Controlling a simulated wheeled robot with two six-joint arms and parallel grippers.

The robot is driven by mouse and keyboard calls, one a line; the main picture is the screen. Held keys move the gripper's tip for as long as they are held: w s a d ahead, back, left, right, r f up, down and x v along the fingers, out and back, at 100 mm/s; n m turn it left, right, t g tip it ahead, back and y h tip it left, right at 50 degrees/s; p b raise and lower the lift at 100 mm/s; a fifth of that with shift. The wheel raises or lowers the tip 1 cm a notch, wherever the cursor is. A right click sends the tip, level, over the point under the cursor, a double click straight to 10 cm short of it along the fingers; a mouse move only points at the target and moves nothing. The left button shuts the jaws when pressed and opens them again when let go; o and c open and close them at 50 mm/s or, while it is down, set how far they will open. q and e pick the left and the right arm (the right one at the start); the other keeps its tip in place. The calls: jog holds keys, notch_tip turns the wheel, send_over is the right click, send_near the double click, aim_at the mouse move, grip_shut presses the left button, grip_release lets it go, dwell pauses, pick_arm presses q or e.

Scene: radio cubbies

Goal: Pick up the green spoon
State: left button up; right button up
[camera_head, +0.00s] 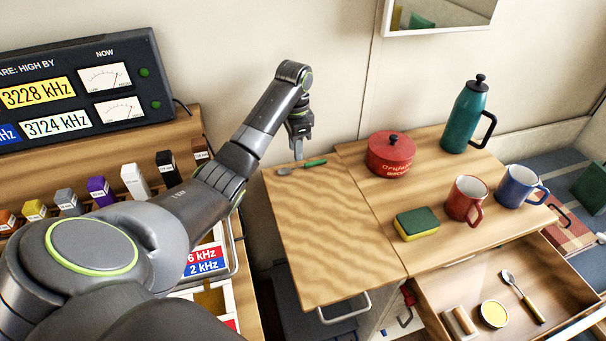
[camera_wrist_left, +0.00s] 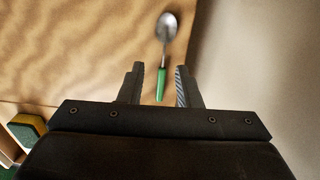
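The green spoon (camera_head: 302,167) lies on the back of the wooden flap, its green handle to the right and its metal bowl to the left in the head view. In the left wrist view the spoon's green handle (camera_wrist_left: 161,84) reaches between the fingers and its bowl points away. My left gripper (camera_head: 298,155) is above the flap at the spoon, pointing down. In the left wrist view the left gripper (camera_wrist_left: 159,88) is open, with a finger on each side of the handle and gaps visible. My right gripper does not show in either view.
The wooden flap (camera_head: 325,235) is otherwise bare. On the counter to its right are a red pot (camera_head: 391,154), a sponge (camera_head: 417,224), a red mug (camera_head: 466,199), a blue mug (camera_head: 517,186) and a teal flask (camera_head: 466,115). An open drawer (camera_head: 460,285) holds another spoon (camera_head: 522,296). A wall stands behind.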

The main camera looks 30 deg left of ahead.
aim_at(296, 167)
pick_arm(q)
jog(key=shift+w+a+f+b, duration=0.1)
jog(key=shift+f+b, duration=0.25)
jog(key=shift+f, duration=1.2)
jog(key=shift+w+a+f+b, duration=0.1)
jog(key=shift+f+b, duration=0.2)
jog(key=shift+f, duration=1.2)
jog(key=shift+c, duration=0.4)
grip_shut()
